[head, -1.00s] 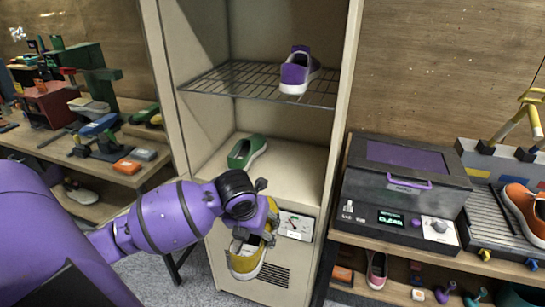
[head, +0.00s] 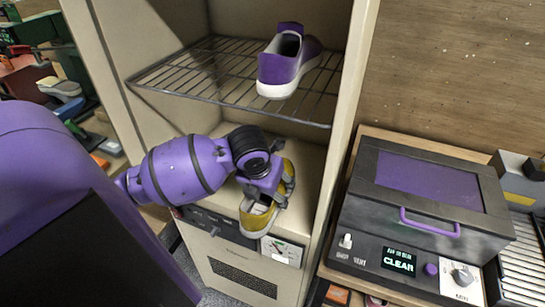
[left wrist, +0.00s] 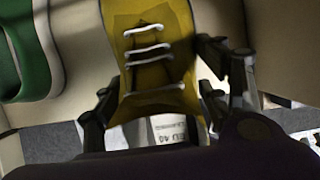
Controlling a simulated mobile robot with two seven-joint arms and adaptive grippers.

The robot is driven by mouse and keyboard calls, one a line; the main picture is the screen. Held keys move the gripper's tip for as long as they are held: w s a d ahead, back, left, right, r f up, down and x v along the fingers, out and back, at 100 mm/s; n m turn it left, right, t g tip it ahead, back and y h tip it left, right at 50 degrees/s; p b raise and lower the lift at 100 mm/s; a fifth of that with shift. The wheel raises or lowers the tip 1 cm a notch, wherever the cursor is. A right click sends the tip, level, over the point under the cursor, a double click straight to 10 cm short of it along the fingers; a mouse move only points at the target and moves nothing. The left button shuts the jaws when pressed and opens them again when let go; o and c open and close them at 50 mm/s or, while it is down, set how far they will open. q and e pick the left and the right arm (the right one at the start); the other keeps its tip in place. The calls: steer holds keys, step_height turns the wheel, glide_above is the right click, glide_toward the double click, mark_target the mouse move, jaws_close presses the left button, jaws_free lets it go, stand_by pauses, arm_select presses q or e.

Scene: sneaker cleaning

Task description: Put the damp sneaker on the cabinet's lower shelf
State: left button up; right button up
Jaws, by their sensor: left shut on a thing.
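My left gripper (left wrist: 155,110) is shut on a yellow sneaker (head: 257,219) with white laces, its fingers on both sides of the shoe. The sneaker also shows in the left wrist view (left wrist: 145,45). In the head view it is at the front opening of the beige cabinet (head: 345,120), at about the height of the lower shelf (head: 305,165). I cannot tell whether it touches the shelf. A green sneaker (left wrist: 35,55) is beside it on the left in the left wrist view; my arm hides it in the head view. My right gripper is not in view.
A purple sneaker (head: 288,62) stands on the wire rack (head: 195,70) above my gripper. The cabinet's side walls bound the opening. A grey machine with a purple lid (head: 425,185) stands on a bench to the right, its display reading CLEAR.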

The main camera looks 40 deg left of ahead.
arm_select(q)
steer(key=w+a, duration=0.1)
steer(key=w, duration=0.4)
steer(key=w+a, duration=0.1)
steer(key=w, duration=0.5)
steer(key=w+a, duration=0.1)
steer(key=w, duration=0.4)
steer(key=shift+w+a+r, duration=0.15)
steer(key=shift+w+a, duration=0.05)
steer(key=shift+a, duration=0.15)
step_height(320, 180, down, 3)
steer(key=shift+f+p, duration=0.2)
steer(key=shift+p, duration=0.15)
steer(key=shift+f, duration=0.1)
steer(key=o, duration=1.6)
steer(key=shift+f, duration=0.15)
